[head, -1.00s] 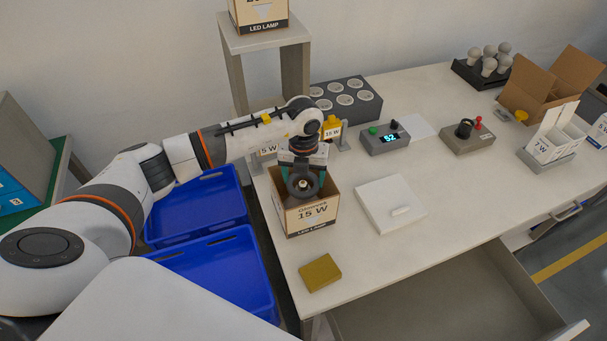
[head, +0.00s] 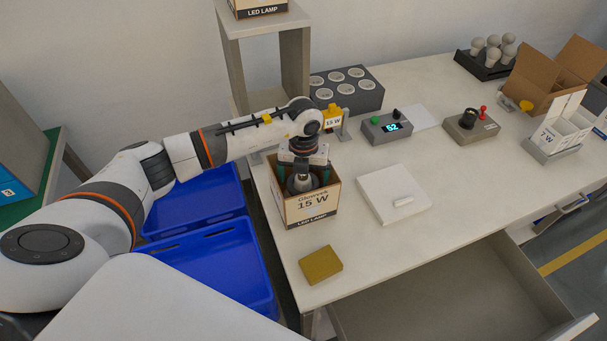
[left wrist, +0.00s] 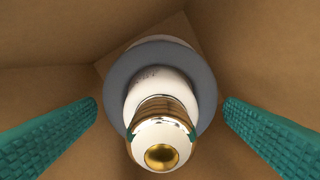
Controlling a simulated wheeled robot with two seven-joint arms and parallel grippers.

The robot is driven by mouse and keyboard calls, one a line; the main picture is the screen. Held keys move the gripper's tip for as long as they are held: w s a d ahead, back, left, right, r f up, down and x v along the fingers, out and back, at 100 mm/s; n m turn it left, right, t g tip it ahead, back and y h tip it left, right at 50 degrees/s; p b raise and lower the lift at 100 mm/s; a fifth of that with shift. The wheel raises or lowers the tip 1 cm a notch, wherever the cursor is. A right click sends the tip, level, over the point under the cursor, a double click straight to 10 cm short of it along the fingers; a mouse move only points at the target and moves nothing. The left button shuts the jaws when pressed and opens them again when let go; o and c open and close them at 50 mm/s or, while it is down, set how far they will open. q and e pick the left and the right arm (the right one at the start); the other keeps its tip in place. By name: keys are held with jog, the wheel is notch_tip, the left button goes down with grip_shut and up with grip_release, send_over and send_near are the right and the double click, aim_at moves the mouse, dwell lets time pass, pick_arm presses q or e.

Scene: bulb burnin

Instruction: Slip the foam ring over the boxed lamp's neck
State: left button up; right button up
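The lamp (left wrist: 160,125) stands base-up in the open carton marked 15 W (head: 312,206), its metal cap and gold tip facing the left wrist camera. The grey foam ring (left wrist: 205,85) encircles the lamp's white neck, below the metal cap. In the head view the ring (head: 294,186) shows partly, inside the carton's mouth. My left gripper (head: 303,181) points down over the carton; its teal fingers (left wrist: 160,110) are spread on both sides of the ring, with gaps visible. My right gripper is not in view.
A white lidded box (head: 393,195) and a yellow-brown block (head: 321,265) lie on the bench (head: 365,250) near the carton. A metre reading 52 (head: 387,128) stands behind. Blue bins (head: 215,265) are left of the bench; a drawer (head: 450,305) stands open in front.

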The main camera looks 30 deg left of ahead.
pick_arm(q)
jog(key=shift+o, duration=0.4)
jog(key=shift+r, duration=0.15)
notch_tip(320, 180, up, 12)
jog(key=p, duration=0.8)
jog(key=shift+f, duration=0.2)
